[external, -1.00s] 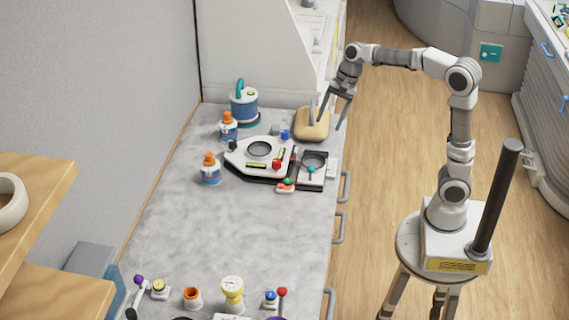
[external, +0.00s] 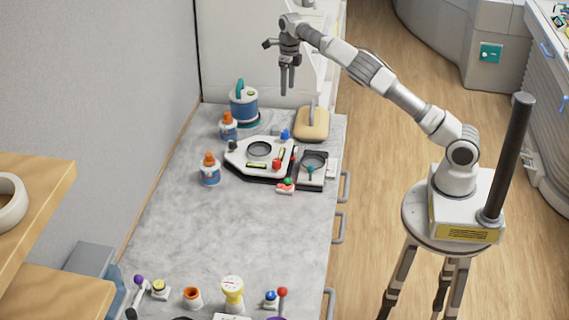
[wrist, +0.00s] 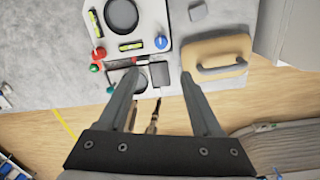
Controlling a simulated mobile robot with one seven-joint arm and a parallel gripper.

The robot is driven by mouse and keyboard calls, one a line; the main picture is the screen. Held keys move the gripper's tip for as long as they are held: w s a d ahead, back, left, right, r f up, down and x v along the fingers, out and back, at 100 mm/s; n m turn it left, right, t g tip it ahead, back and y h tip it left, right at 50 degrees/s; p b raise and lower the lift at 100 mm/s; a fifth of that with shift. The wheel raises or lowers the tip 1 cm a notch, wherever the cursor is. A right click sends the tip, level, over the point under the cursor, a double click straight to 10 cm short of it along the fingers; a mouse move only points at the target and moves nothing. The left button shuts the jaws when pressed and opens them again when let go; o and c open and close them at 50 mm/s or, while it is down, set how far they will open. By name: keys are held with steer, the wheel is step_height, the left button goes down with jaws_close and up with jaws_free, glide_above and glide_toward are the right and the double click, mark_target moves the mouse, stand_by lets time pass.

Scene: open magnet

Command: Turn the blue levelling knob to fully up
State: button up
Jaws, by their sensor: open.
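The blue levelling knob (external: 285,134) sits at the back right corner of a white levelling plate (external: 236,156) on the grey worktop. It also shows in the wrist view as a round blue knob (wrist: 161,43) just above and between my fingertips in the picture. The plate has a round dark opening, two yellow-green level vials, a red knob (external: 277,164) and a black knob (external: 233,145). My gripper (external: 288,90) is open and empty, pointing down, high above the back of the worktop. It is apart from the knob, and its fingers (wrist: 163,75) look spread wide in the wrist view.
A tan block with a handle (external: 313,124) stands right of the blue knob. A blue canister (external: 243,104) and orange-capped bottles (external: 209,170) stand to the left. A small unit with a teal knob (external: 310,170) sits right of the plate. The worktop's middle is clear.

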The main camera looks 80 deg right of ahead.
mark_target(285, 133)
steer(key=shift+m, duration=0.3)
steer(key=f, duration=1.8)
steer(key=shift+w+a+p, duration=0.25)
steer(key=shift+w+p, duration=0.05)
steer(key=shift+p, duration=0.1)
jaws_close()
